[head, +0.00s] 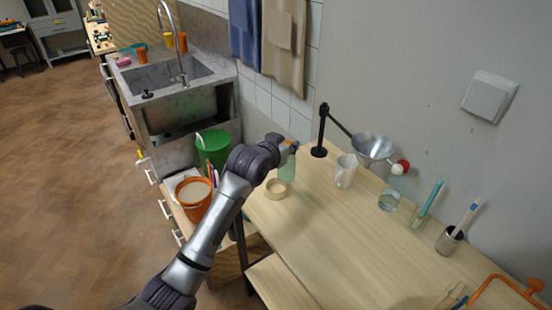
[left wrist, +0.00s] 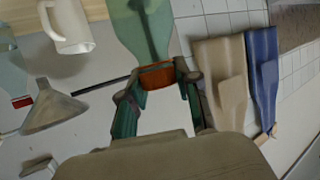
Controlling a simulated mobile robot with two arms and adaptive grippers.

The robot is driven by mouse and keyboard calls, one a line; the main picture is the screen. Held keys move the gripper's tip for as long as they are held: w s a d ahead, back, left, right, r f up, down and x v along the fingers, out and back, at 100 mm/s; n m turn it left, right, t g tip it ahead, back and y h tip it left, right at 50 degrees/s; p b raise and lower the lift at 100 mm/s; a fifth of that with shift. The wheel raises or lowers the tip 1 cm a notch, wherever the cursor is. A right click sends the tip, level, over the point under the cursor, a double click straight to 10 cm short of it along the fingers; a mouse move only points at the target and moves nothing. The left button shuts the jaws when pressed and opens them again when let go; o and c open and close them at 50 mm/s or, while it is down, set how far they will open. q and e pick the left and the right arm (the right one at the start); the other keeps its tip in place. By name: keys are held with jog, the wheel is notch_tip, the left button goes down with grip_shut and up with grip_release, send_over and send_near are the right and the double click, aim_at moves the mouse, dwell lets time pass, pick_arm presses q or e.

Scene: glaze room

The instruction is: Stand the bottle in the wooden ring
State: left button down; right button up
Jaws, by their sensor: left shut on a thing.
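The bottle is pale green with an orange cap; it shows in the head view (head: 287,170) and the left wrist view (left wrist: 140,28). My left gripper (head: 289,147) is shut on its cap; in the left wrist view the fingers (left wrist: 157,76) sit on both sides of the orange cap. The bottle looks upright. The wooden ring (head: 277,195) lies on the light wooden table (head: 350,245) near its left end. The bottle's base appears just behind or above the ring's right rim; I cannot tell its height. My right gripper is not in view.
A white mug (head: 345,172) and a black stand (head: 320,150) with a metal funnel (head: 373,147) are right of the bottle. A glass jar (head: 389,197) and a brush cup (head: 449,241) stand farther right. Buckets (head: 193,205) sit left of the table. The table's middle is clear.

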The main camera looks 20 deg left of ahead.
pick_arm(q)
notch_tip(320, 180, down, 6)
jog(key=a+p, duration=0.1)
jog(key=a, duration=0.1)
jog(key=shift+s+a, duration=0.2)
jog(key=shift+a, duration=0.2)
jog(key=c, duration=0.8)
grip_release()
jog(key=shift+r, duration=0.1)
jog(key=b+v, duration=0.1)
jog(key=v, duration=1.1)
